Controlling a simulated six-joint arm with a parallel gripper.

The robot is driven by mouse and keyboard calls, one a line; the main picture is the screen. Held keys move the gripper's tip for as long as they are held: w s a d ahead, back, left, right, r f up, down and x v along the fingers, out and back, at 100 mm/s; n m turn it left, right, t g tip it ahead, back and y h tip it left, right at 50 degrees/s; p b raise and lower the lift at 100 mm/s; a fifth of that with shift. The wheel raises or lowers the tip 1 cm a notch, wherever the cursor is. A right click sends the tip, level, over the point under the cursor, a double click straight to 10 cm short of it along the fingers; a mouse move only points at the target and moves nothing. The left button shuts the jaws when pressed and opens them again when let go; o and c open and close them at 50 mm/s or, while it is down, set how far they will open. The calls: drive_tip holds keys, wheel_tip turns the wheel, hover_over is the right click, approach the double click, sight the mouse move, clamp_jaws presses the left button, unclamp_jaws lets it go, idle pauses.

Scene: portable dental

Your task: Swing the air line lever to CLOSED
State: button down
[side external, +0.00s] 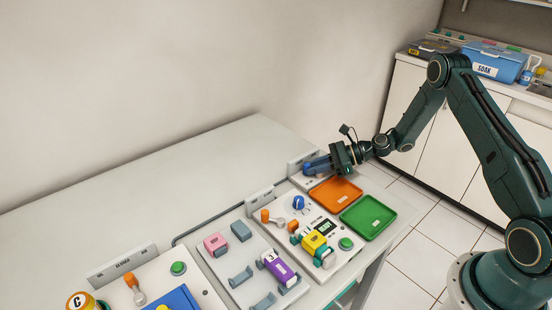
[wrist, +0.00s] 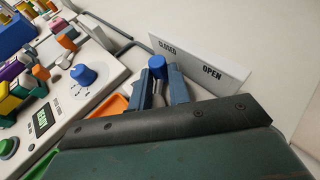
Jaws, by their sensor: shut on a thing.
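The air line lever has a round blue knob (wrist: 158,62), seen in the wrist view between the tips of my gripper (wrist: 159,76). The gripper's two blue-grey fingers are shut on it. The lever's sign (wrist: 200,60) stands behind, with CLOSED at its left and OPEN at its right. The knob appears nearer the word CLOSED in this view. In the side view my gripper (side external: 316,166) reaches left over the lever's base at the far end of the bench, and the blue knob (side external: 308,169) shows at its tips. The pivot is hidden, so the exact lever angle is unclear.
An orange tray (side external: 335,194) and a green tray (side external: 368,217) lie close in front of my gripper. A panel with a blue dial (side external: 298,203) and a green button (side external: 346,243) is to the left. The bench behind (side external: 190,180) is bare.

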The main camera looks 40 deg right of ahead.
drive_tip(key=c, duration=1.3)
unclamp_jaws()
drive_tip(key=shift+m+h, duration=0.3)
drive_tip(key=shift+w+d+m+t+h, duration=0.1)
drive_tip(key=shift+d+m+t+h, duration=0.05)
drive_tip(key=shift+m+t+h, duration=0.5)
drive_tip(key=shift+d+m+t+h, duration=0.15)
drive_tip(key=shift+m+t+h, duration=0.4)
drive_tip(key=shift+m, duration=0.1)
drive_tip(key=shift+d+m+t+h, duration=0.15)
drive_tip(key=shift+m+t+h, duration=0.75)
drive_tip(key=shift+m+h, duration=1)
drive_tip(key=shift+h, duration=0.3)
drive_tip(key=v, duration=1.4)
drive_tip(key=shift+r, duration=7.4)
